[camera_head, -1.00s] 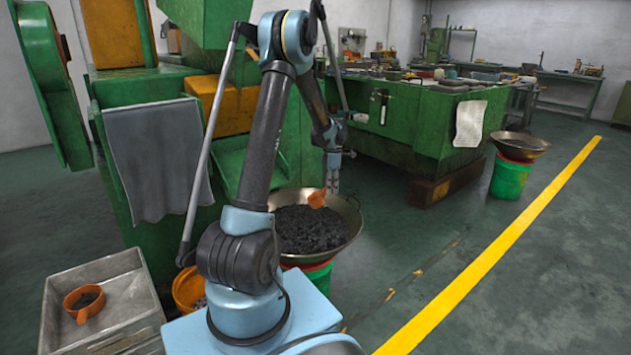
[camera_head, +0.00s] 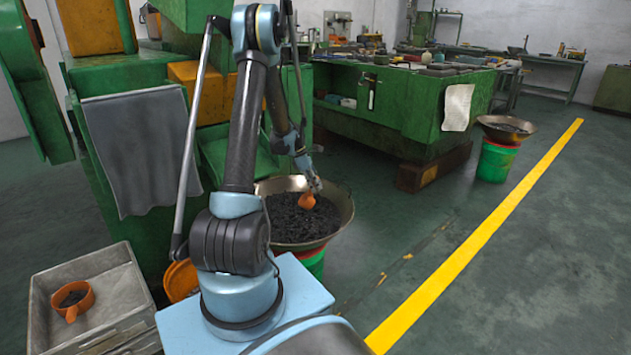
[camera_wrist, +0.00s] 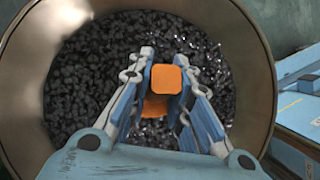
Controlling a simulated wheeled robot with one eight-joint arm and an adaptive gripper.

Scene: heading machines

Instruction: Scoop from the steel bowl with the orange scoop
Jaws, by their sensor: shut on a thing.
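The steel bowl (camera_head: 347,212) stands on a green bucket in front of the green machine, filled with small dark pieces (camera_head: 296,222). My gripper (camera_head: 312,188) is over the bowl, shut on the orange scoop (camera_head: 306,201). In the wrist view the bowl (camera_wrist: 262,75) surrounds my gripper (camera_wrist: 165,90), and the scoop's handle end (camera_wrist: 166,79) sits between the two fingers. The scoop's lower part is at the dark pieces; how deep it is in them cannot be told.
A grey tray (camera_head: 40,310) at the lower left holds another orange scoop-like cup (camera_head: 72,299) with dark content. An orange container (camera_head: 180,281) stands beside my base. A second bowl (camera_head: 507,128) on a green bucket (camera_head: 496,160) is at the right. Floor around the yellow line (camera_head: 480,230) is clear.

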